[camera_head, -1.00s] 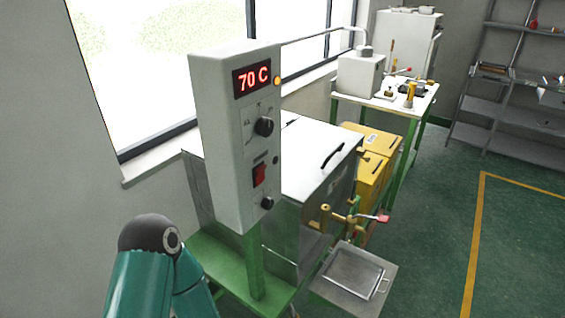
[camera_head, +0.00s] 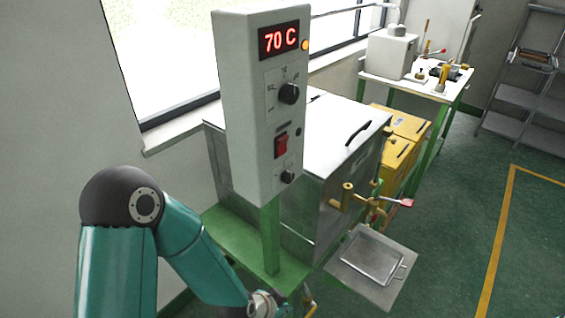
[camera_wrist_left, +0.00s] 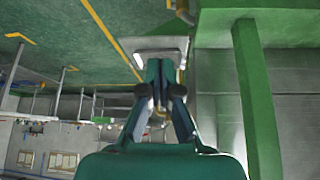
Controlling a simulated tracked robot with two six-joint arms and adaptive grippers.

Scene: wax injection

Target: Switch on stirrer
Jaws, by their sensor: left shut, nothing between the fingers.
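The grey control box (camera_head: 262,100) stands on a green post beside the metal tank. Its display reads 70 C, with an orange lamp next to it. Below are a black upper knob (camera_head: 289,93), a red rocker switch (camera_head: 281,146) and a black lower knob (camera_head: 287,176). The labels are too small to read, so I cannot tell which control is the stirrer's. In the left wrist view my left gripper (camera_wrist_left: 160,66) is shut and empty. In the head view its arm reaches the bottom edge, below the box and apart from it. My right gripper is not in view.
The metal tank (camera_head: 345,127) has a lid with a black handle. Brass valves with a red-tipped lever (camera_head: 408,203) jut out at its front, above a metal tray (camera_head: 368,258). Yellow boxes (camera_head: 408,125) and a white table stand behind. Green floor is free at right.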

